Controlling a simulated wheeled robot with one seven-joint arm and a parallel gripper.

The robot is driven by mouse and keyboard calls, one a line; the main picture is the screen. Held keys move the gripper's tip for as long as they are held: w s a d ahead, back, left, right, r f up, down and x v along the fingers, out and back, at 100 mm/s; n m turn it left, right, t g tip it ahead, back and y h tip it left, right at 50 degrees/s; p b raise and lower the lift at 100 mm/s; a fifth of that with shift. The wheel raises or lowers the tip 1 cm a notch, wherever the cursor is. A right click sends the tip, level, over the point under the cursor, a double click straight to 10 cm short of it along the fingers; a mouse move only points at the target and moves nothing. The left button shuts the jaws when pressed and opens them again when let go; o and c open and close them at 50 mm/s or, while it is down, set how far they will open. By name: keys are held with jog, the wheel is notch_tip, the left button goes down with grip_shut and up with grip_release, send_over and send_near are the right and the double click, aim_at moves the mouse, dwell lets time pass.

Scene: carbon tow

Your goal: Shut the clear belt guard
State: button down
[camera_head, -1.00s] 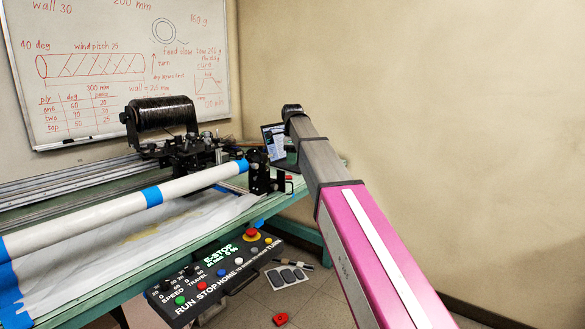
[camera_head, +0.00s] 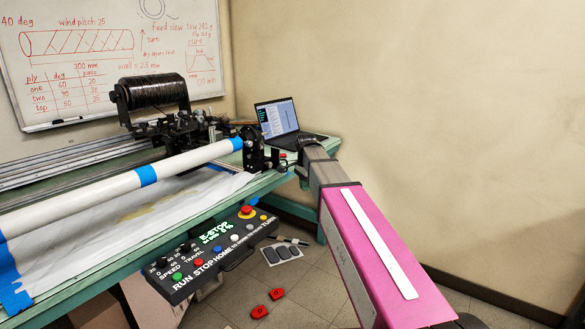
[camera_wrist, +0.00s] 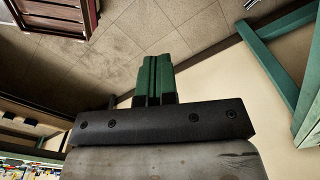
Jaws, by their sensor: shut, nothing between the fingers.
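My gripper (camera_wrist: 157,76) shows in the wrist view with its two green fingers pressed together, with nothing between them. It points over tiled floor, away from any object. In the head view my grey and pink arm reaches in from the lower right, and its far end is by the table's right edge; the fingers are hidden there. The clear belt guard cannot be made out in either view. The winding machine's black end bracket (camera_head: 254,151) stands at the right end of the white tube (camera_head: 118,188), left of my arm.
An open laptop (camera_head: 277,119) stands on the green table (camera_head: 276,181), just behind my arm's end. A control panel (camera_head: 213,255) with buttons hangs at the table's front. Red pieces (camera_head: 277,293) lie on the floor. A teal frame (camera_wrist: 280,60) shows at right in the wrist view.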

jog(key=s+d+f+n+y, duration=0.1)
jog(key=s+d+f+n, duration=0.35)
jog(key=s+f, duration=0.55)
jog(key=s+d+f+n, duration=0.4)
jog(key=s+f+n, duration=0.2)
jog(key=s+f, duration=0.45)
jog(key=w+a+r+m+t+y, duration=0.5)
jog(key=w+r+m+y, duration=0.4)
jog(key=w+r+m, duration=0.25)
jog(key=w+d+r+m+t+y, duration=0.2)
jog(key=w+r+m+t, duration=0.1)
jog(key=r+m, duration=0.3)
jog(key=w+d+r+m+t+y, duration=0.1)
jog(key=w+r+m+t+y, duration=0.25)
jog(key=r, duration=0.55)
jog(key=w+a+m+g, duration=0.1)
jog(key=w+a, duration=0.7)
jog(key=a, duration=0.3)
jog(key=shift+a+f+h, duration=0.15)
jog(key=shift+f+h, duration=0.2)
